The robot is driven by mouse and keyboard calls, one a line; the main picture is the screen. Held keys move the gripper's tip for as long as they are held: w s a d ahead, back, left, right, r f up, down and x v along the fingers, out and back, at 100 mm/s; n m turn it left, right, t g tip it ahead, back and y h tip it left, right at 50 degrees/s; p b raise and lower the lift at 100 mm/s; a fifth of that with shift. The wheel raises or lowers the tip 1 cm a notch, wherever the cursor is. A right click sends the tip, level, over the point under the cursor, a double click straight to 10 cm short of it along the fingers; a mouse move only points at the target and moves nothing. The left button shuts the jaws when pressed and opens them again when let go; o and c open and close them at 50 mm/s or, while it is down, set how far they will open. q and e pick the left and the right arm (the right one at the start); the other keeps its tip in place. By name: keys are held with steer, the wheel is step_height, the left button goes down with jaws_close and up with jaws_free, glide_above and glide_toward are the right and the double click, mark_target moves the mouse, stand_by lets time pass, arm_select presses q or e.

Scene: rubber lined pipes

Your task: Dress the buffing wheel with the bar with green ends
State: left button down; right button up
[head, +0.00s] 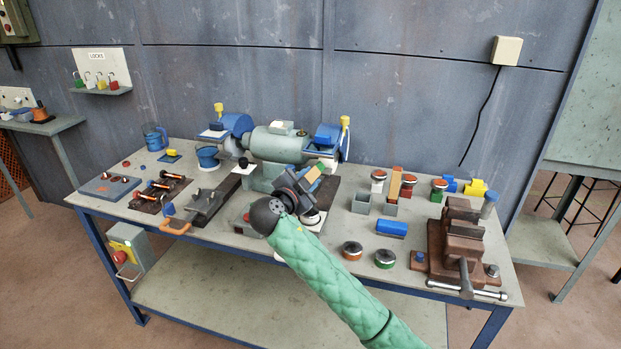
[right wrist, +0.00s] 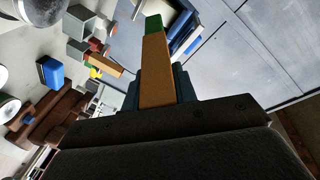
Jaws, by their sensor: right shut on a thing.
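My right gripper (head: 299,187) is shut on a tan bar (head: 312,176) in front of the bench grinder (head: 280,144). In the right wrist view the bar (right wrist: 156,70) stands out from the jaws with its green end (right wrist: 153,23) away from them; the other end is hidden in the grip. The grinder has a blue guard (head: 237,124) on the left and another blue guard (head: 327,134) on the right. The buffing wheel is not clearly visible, and I cannot tell whether the bar touches it. My left gripper is not in view.
Right of the gripper stand grey bins (head: 361,203), one holding an orange bar (head: 395,183), with several round tins and a blue block (head: 391,228). A brown vise (head: 457,245) is at the right end. A dark tool tray (head: 160,195) lies at left.

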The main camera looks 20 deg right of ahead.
steer(key=shift+s+d+b+v, duration=0.15)
steer(key=shift+b+v, duration=0.2)
steer(key=shift+v, duration=0.7)
steer(key=shift+s+d+b+v, duration=0.15)
steer(key=shift+b+v, duration=0.2)
steer(key=shift+v, duration=0.7)
steer(key=shift+f, duration=0.1)
